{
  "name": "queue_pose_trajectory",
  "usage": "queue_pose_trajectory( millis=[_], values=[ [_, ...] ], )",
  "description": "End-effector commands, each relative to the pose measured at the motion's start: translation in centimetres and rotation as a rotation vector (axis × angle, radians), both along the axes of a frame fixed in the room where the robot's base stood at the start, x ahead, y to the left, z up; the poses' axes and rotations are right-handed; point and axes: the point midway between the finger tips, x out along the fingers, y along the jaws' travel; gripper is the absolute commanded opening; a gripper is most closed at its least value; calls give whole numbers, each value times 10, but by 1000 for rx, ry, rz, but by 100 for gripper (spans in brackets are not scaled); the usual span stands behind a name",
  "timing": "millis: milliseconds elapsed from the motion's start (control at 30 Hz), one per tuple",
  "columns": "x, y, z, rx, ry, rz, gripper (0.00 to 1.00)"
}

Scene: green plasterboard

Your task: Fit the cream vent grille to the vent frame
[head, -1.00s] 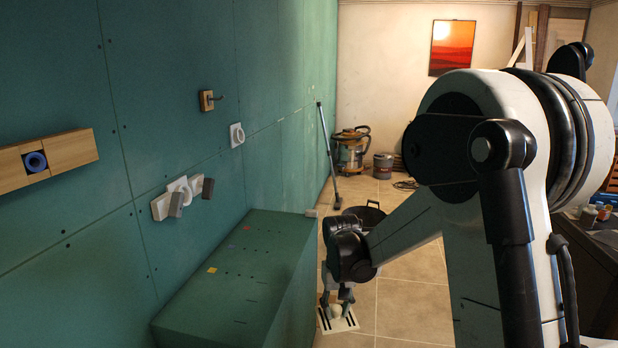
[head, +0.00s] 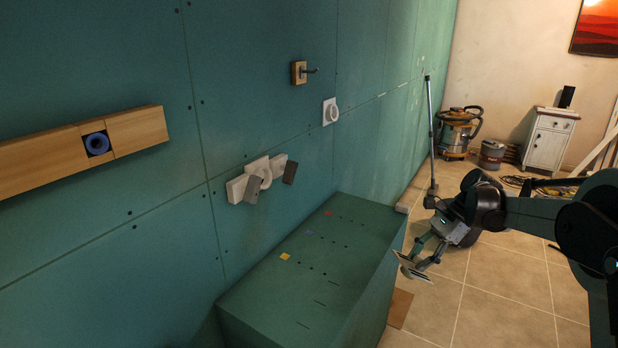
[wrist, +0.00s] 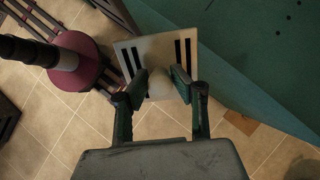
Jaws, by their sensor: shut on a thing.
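The cream vent grille (wrist: 152,50) is a square plate with black slots and a round knob in its middle. My gripper (wrist: 160,82) is shut on this knob in the wrist view. In the head view my gripper (head: 424,258) holds the grille (head: 416,274), tilted, just right of the green bench block and above the floor. I cannot make out a vent frame for certain in either view.
The green bench block (head: 300,270) stands against the green wall. A vacuum cleaner (head: 457,130) stands behind.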

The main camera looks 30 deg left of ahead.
Motion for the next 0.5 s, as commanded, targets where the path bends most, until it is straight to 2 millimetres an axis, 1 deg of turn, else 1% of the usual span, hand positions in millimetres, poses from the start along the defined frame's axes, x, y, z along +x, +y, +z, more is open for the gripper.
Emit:
queue_pose_trajectory(
  millis=[33,67,100,167,200,267,300,367,400,467,500],
  values=[
    [-1,25,10,39,35,-67,0],
    [-1,39,15,63,59,-111,0],
    [-3,58,23,99,85,-170,0],
    [-6,86,35,154,125,-258,0],
    [-8,105,42,192,146,-314,0],
    [-13,133,55,253,178,-395,0],
    [-16,152,63,293,196,-444,0],
    [-22,179,76,355,221,-513,0],
    [-26,197,85,396,234,-554,0],
    [-33,224,99,456,253,-608,0],
    [-37,240,108,493,265,-638,0]
  ],
)
